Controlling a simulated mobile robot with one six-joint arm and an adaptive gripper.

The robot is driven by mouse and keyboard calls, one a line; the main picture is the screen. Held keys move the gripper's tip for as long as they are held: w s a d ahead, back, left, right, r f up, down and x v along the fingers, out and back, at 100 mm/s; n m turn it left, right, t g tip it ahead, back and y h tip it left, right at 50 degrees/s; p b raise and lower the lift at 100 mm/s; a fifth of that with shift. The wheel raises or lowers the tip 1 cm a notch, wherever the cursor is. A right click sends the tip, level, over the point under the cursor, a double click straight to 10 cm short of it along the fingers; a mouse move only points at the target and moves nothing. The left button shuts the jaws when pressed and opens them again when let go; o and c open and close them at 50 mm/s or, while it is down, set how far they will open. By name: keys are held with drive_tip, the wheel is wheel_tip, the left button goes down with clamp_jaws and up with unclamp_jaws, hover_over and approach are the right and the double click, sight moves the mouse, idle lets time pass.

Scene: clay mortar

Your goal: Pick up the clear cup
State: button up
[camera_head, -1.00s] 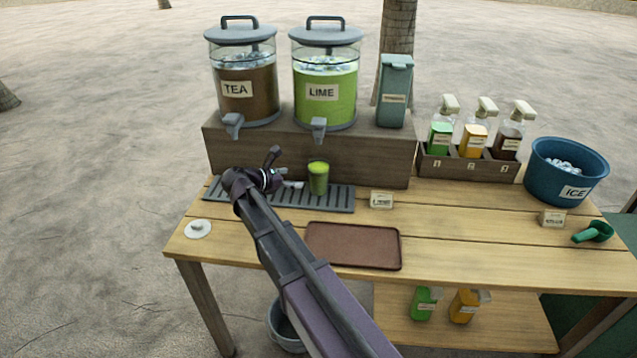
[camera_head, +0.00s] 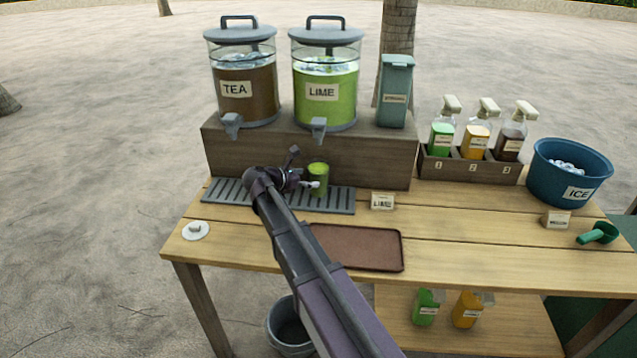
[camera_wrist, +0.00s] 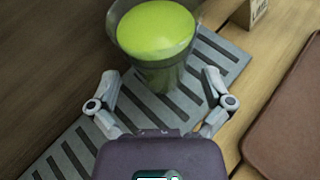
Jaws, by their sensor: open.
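The clear cup (camera_head: 318,179), filled with green drink, stands upright on the grey slatted drip tray (camera_head: 229,193) below the lime dispenser's tap. In the wrist view the cup (camera_wrist: 156,32) is just ahead of my gripper (camera_wrist: 164,82), roughly centred between its fingers. The fingers are spread apart, with nothing held between them. In the head view my gripper (camera_head: 305,184) is at the cup's left side, close to it. I cannot tell whether a finger touches the cup.
Tea (camera_head: 246,92) and lime (camera_head: 325,92) dispensers stand on a wooden riser (camera_head: 385,160) behind the cup. A small lime sign (camera_head: 382,201) and a brown tray (camera_head: 365,248) are to the right. A white lid (camera_head: 195,230) lies at the table's left.

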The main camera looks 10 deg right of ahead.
sight(319, 169)
drive_tip(key=shift+b+x, duration=0.85)
drive_tip(key=shift+x, duration=1.55)
drive_tip(key=c, duration=1)
drive_tip(key=shift+r, duration=0.15)
wheel_tip(319, 169, up, 3)
drive_tip(key=p, duration=0.3)
drive_tip(key=s, duration=0.5)
drive_tip(key=s+r+p, duration=0.1)
drive_tip(key=s, duration=0.4)
drive_tip(key=s+p, duration=0.1)
drive_tip(key=s, duration=0.5)
drive_tip(key=shift+r, duration=0.3)
